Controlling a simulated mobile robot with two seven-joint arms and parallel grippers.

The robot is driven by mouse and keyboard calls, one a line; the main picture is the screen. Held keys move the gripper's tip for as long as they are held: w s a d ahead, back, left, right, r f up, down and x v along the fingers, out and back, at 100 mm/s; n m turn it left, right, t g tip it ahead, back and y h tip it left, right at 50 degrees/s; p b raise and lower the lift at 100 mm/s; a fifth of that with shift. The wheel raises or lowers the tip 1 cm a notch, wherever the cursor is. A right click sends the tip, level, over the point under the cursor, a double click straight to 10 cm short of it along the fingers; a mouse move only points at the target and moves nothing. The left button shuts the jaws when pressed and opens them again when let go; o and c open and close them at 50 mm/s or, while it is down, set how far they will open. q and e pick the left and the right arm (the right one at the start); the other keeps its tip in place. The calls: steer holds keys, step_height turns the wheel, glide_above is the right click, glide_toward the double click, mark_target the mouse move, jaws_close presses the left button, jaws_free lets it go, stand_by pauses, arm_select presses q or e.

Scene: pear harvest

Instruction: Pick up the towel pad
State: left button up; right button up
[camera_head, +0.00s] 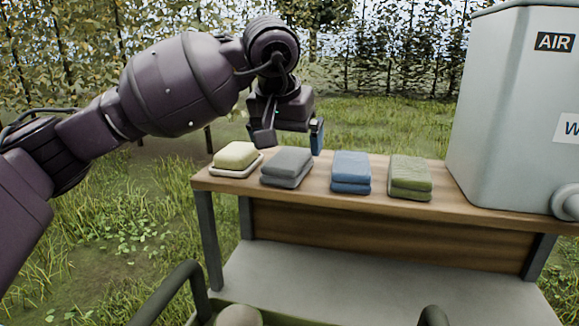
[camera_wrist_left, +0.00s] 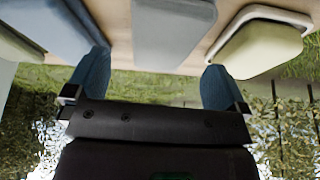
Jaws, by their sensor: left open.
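Folded towel pads lie in a row on a wooden table: a grey one (camera_head: 287,166), a blue one (camera_head: 351,172) and a green one (camera_head: 410,177). I cannot tell which is the one named. My left gripper (camera_head: 291,138) is open and empty, above and slightly behind the grey pad. In the left wrist view, the grey pad (camera_wrist_left: 172,28) lies between the lines of the two blue fingertips (camera_wrist_left: 155,78), apart from them. The blue pad (camera_wrist_left: 55,28) is on the left there. My right gripper is not seen.
A pale yellow block (camera_head: 236,155) sits on a whitish tray at the table's left end; it also shows in the left wrist view (camera_wrist_left: 262,48). A large grey tank (camera_head: 500,110) marked AIR stands at the right end of the wooden table (camera_head: 330,205). Grass and trellised trees lie behind.

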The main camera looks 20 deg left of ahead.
mark_target(289, 156)
arm_select(q)
steer(key=b+x, duration=0.1)
steer(key=x, duration=0.3)
steer(key=shift+a+f, duration=0.15)
steer(key=shift+f, duration=0.2)
steer(key=shift+c, duration=0.6)
steer(key=c, duration=0.7)
steer(key=shift+c, duration=0.8)
step_height(289, 156, up, 20)
steer(key=p, duration=0.3)
